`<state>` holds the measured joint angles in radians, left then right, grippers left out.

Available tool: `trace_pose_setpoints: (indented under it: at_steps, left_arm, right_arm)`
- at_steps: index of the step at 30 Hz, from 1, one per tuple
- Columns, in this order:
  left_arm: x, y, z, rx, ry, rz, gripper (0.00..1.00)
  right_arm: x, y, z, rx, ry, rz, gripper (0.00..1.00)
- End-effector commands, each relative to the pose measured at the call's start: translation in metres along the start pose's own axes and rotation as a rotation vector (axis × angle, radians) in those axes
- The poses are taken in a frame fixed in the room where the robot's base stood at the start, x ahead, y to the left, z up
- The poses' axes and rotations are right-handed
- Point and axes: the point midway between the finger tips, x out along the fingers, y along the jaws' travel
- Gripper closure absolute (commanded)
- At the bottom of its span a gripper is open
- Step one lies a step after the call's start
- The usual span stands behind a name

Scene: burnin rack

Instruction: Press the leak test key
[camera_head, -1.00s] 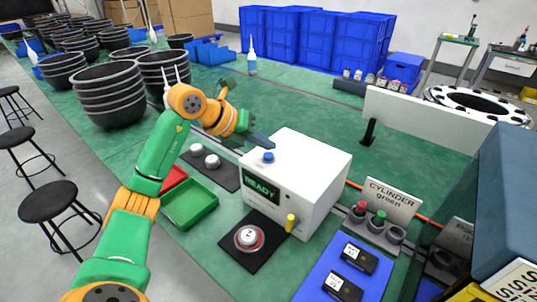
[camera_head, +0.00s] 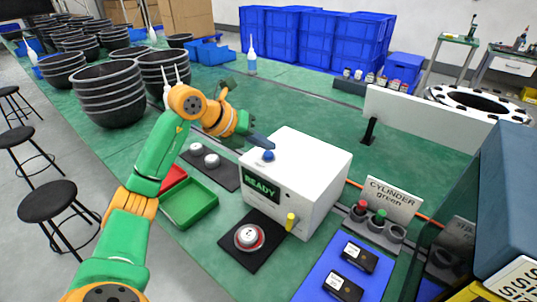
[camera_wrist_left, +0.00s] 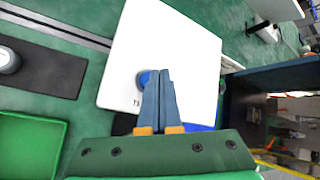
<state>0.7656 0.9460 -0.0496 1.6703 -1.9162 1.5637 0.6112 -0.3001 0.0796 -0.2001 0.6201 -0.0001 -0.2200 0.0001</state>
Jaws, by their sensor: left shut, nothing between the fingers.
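The leak tester is a white box (camera_head: 312,172) with a dark screen (camera_head: 261,189) that reads READY in green. A blue round key (camera_head: 268,155) sits on its top near the front left edge. My left gripper (camera_head: 268,145) is shut and empty, its fingertips close to the blue key. In the left wrist view the shut fingers (camera_wrist_left: 160,74) are over the white top (camera_wrist_left: 180,45), and the blue key (camera_wrist_left: 143,78) is partly hidden behind them. I cannot tell whether the tips touch the key. My right gripper is not in view.
A black mat with a round silver and red part (camera_head: 249,237) lies before the box. A green tray (camera_head: 190,204) lies left. Stacked black bowls (camera_head: 108,95) stand behind left.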

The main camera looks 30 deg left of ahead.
Motion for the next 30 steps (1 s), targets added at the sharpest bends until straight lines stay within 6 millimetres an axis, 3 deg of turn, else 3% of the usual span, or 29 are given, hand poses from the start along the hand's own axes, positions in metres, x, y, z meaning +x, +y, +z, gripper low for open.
trace_pose_setpoints:
  at_steps: [30]
  left_arm:
    - [0.0074, 0.0051, -0.0056, 0.000, 0.001, -0.001, 1.00]
  right_arm:
    - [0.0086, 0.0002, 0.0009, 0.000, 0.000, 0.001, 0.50]
